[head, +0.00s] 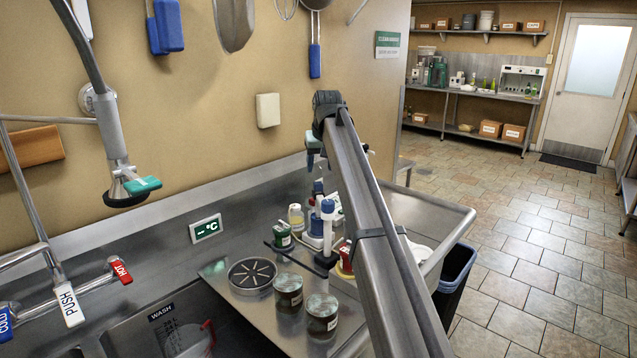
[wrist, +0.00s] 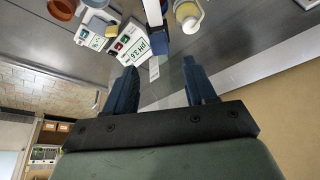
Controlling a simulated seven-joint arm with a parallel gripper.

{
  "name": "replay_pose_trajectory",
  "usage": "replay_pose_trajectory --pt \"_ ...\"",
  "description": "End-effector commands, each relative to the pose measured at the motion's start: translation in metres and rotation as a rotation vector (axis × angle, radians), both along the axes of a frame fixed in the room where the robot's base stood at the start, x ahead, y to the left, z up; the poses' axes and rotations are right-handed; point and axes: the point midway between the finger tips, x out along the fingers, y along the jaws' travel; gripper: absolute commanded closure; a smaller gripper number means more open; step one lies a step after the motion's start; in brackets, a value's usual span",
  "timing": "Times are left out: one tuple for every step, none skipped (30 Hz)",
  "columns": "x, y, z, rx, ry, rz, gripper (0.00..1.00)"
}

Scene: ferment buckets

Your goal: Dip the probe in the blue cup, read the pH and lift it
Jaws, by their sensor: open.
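My gripper (wrist: 160,70) is open, with a clear gap between its two dark blue fingers in the wrist view. In the head view its blue fingertips (head: 312,152) hang above the back of the steel counter, partly hidden by my arm. The white pH meter (wrist: 126,46) lies beyond the fingers, apart from them; its display seems to read pH 3.6. In the head view a white, blue-topped upright piece (head: 328,212), possibly the probe or its holder, stands among the small containers. I cannot pick out the blue cup for certain; my arm hides part of this area.
A yellow-and-white jug (wrist: 188,16) and a brown-orange cup (wrist: 62,8) stand near the meter. A round drain grate (head: 252,275) lies to the left. A wall (head: 240,120) rises behind the counter.

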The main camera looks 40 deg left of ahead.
Motion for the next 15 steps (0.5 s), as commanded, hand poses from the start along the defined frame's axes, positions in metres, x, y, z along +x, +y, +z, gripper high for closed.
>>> replay_pose_trajectory --pt "0.002 0.003 -0.009 -0.001 0.001 0.000 0.45" --pt "0.003 0.005 -0.014 -0.002 0.001 0.000 0.45" --pt "0.005 0.007 -0.021 -0.002 0.001 0.000 0.45" --pt "0.006 0.008 -0.026 -0.002 0.001 0.000 0.45" --pt "0.007 0.010 -0.030 -0.001 0.001 0.000 0.45" --pt "0.009 0.012 -0.036 -0.001 0.001 0.000 0.45" --pt "0.010 0.014 -0.040 -0.001 0.001 0.000 0.45" --pt "0.011 0.015 -0.044 -0.002 0.001 0.000 0.45" --pt "0.012 0.016 -0.050 -0.002 0.001 0.000 0.45" --pt "0.013 0.018 -0.053 -0.002 0.001 0.000 0.45" --pt "0.014 0.019 -0.056 -0.001 0.001 0.000 0.45" --pt "0.014 0.020 -0.059 0.000 0.000 0.000 0.45" --pt "0.015 0.021 -0.062 0.000 0.000 0.000 0.45" --pt "0.015 0.022 -0.064 0.000 0.000 0.000 0.45" --pt "0.016 0.023 -0.066 0.000 0.000 0.000 0.45"
